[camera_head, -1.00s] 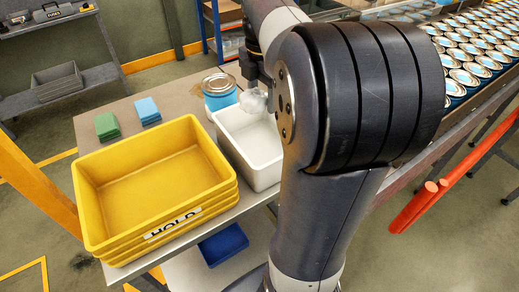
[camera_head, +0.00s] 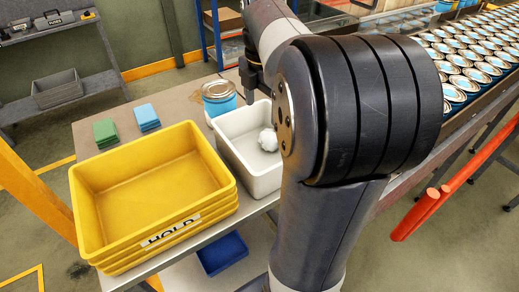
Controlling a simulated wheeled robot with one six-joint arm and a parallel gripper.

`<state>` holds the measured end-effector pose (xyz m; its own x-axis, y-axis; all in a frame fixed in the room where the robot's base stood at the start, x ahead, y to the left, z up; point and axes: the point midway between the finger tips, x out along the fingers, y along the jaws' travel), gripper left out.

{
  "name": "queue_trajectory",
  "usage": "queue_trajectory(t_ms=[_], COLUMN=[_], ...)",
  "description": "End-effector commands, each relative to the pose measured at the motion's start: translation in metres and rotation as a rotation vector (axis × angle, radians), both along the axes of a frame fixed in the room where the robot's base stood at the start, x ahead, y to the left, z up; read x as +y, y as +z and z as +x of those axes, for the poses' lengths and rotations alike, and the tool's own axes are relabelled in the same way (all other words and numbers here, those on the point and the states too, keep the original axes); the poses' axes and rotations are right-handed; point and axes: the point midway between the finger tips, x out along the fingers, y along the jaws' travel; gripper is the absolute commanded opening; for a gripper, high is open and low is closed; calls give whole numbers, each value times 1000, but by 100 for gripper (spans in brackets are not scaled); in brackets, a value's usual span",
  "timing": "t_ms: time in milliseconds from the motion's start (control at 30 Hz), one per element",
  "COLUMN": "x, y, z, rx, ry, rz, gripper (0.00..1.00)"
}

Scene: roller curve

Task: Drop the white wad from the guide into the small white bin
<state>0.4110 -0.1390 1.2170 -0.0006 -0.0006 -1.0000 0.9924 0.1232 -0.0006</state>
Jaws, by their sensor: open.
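The white wad (camera_head: 268,140) is a crumpled ball lying inside the small white bin (camera_head: 238,158), near its right side. The bin stands on the table between the yellow crate and my arm. My gripper (camera_head: 247,92) is above the far end of the bin, beside the blue can. It is open and apart from the wad. My arm hides part of the gripper and the right side of the bin. The guide cannot be made out.
A large yellow crate marked HOLD (camera_head: 160,245) stands left of the bin. A conveyor of many cans (camera_head: 470,65) and a red rail (camera_head: 455,185) are at the right.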

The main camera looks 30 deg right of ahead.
Motion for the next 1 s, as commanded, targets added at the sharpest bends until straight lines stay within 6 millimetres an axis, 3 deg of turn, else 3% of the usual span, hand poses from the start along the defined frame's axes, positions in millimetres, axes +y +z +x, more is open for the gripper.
queue_trajectory(t_ms=[167, 400, 600, 1000], x=[0, 0, 0, 0], y=[19, 66, 95, 107], z=[1, 1, 1, 0], rx=[-4, -3, -2, 0], ry=[0, 0, 0, 0], rz=[-1, -2, -1, 0], gripper=[77, 77, 77, 77])
